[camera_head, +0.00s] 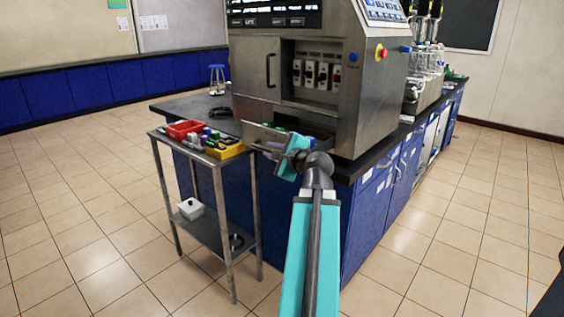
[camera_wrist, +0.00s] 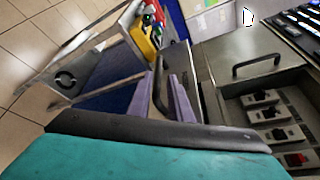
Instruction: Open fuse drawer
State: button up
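The fuse drawer (camera_head: 259,132) is low on the front of the steel cabinet (camera_head: 375,95), under the door and the fuse bay. It seems to stand out a little from the cabinet; how far is hard to tell. My gripper (camera_head: 284,152) is at the drawer front, and its turquoise body covers part of it. In the wrist view, its two purple fingers (camera_wrist: 163,98) lie on either side of the dark drawer handle (camera_wrist: 159,78), close against it. The lower part of the handle and the fingers' bases are hidden behind my gripper's body.
A steel trolley (camera_head: 203,158) with a red bin (camera_head: 184,130) and a yellow bin (camera_head: 226,149) stands close left of the drawer. The cabinet door (camera_head: 256,70) is shut, beside the open fuse bay with several fuse holders (camera_head: 322,74). The tiled floor at right is clear.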

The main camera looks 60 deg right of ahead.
jog(key=shift+s+a+f+b, duration=0.2)
jog(key=shift+s+b, duration=0.3)
jog(key=shift+b, duration=1.3)
jog(key=shift+r+b+v, duration=0.1)
jog(key=shift+b+v, duration=0.85)
jog(key=shift+v, duration=0.45)
jog(key=shift+r+b+v, duration=0.15)
jog(key=shift+b+v, duration=0.8)
jog(key=shift+v, duration=0.4)
jog(key=shift+w, duration=0.1)
